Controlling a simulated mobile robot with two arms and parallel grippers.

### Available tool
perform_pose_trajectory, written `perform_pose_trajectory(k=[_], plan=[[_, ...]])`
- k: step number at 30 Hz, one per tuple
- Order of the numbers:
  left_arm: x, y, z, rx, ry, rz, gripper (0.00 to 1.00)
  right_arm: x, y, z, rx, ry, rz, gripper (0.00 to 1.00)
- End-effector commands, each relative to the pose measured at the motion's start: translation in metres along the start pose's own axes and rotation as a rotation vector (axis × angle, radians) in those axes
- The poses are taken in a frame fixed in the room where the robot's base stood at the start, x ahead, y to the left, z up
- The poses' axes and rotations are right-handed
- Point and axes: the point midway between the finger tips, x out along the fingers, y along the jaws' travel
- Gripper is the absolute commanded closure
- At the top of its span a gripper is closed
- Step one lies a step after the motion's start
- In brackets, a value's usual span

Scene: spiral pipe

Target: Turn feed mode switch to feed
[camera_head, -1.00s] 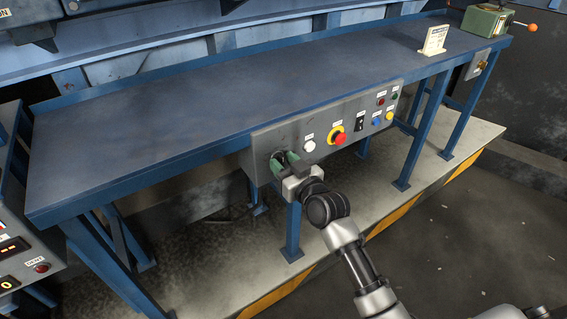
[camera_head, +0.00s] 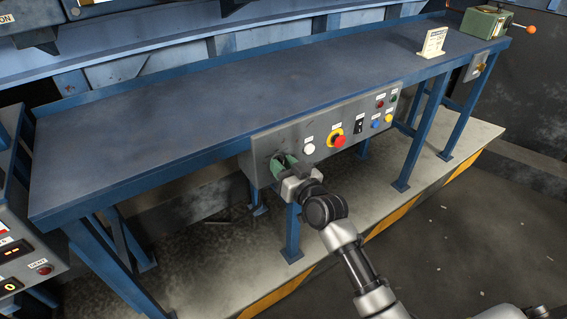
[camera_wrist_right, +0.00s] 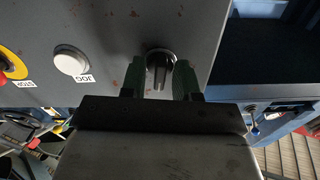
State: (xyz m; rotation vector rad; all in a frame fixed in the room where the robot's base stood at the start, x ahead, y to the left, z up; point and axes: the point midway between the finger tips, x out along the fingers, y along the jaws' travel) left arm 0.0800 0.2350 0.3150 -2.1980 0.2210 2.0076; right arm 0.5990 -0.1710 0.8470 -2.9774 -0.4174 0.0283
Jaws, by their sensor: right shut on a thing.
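The feed mode switch, a black rotary knob (camera_wrist_right: 160,66), sits on the grey control panel (camera_head: 325,122) at the panel's left end in the head view. My right gripper (camera_head: 282,163) is at this knob, and its green fingers are shut on it. In the right wrist view the fingers (camera_wrist_right: 159,80) stand on both sides of the knob, with its grip bar between them. In the head view the gripper hides most of the knob. Any label of the knob's positions is hidden or cannot be read. My left gripper is not in view.
On the same panel, a white JOG button (camera_head: 308,148) and a red stop button (camera_head: 338,140) on yellow are beside the knob. The blue bench top (camera_head: 220,95) above is mostly clear.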

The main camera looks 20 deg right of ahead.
Motion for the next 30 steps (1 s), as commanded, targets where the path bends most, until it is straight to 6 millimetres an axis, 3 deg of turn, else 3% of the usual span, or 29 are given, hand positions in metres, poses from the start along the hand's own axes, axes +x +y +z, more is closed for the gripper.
perform_pose_trajectory(k=[18,30], plan=[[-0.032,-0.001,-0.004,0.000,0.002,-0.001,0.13,0.000,0.000,-0.002,0.526,0.000,0.000,0.93],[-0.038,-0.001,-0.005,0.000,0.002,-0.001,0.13,0.000,0.001,-0.001,0.720,0.001,0.000,0.93]])
